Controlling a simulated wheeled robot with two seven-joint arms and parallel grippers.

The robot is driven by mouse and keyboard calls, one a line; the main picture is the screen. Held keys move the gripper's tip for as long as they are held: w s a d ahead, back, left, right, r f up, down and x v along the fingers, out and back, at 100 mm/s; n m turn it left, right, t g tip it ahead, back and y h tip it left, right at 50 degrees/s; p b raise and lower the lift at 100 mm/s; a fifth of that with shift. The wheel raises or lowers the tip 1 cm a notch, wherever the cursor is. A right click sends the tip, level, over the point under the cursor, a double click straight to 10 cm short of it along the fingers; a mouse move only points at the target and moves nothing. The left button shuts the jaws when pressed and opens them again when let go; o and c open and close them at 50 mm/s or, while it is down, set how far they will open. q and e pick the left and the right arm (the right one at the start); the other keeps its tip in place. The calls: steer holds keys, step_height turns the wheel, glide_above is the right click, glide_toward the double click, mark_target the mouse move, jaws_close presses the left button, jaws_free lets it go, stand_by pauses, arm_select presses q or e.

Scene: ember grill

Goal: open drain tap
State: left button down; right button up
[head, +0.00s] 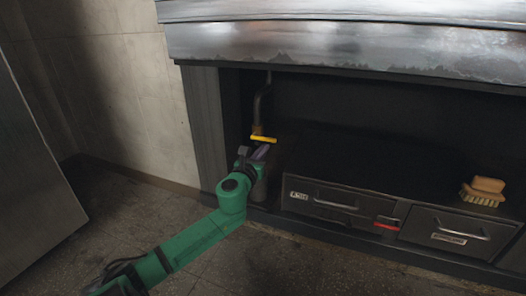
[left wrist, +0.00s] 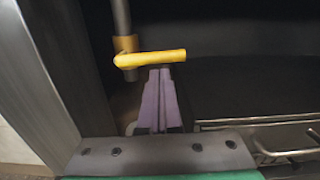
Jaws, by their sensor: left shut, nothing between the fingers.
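The drain tap shows as a yellow lever (head: 264,139) on a yellow collar at the lower end of a grey pipe (head: 264,100) under the grill. In the left wrist view the lever (left wrist: 152,58) lies crosswise, pointing right from the pipe (left wrist: 122,20). My left gripper (head: 262,152) is just below the lever in the head view. In the left wrist view its two purple fingers (left wrist: 160,75) are together and empty, with their tips at the lever's lower edge. I cannot tell whether they touch it. My right gripper is out of view.
A dark cabinet post (head: 206,130) stands left of the pipe. Two drawers with handles, the left one (head: 340,205) and the right one (head: 458,232), lie to the right. A brush (head: 484,191) rests on top. The grill's metal edge (head: 350,45) overhangs above.

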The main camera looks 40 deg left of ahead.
arm_select(q)
steer(key=shift+r+p, duration=0.2)
steer(key=shift+p, duration=0.1)
steer(key=shift+d+r+n+p, duration=0.15)
steer(key=shift+n+p, duration=0.15)
steer(key=shift+n, duration=0.3)
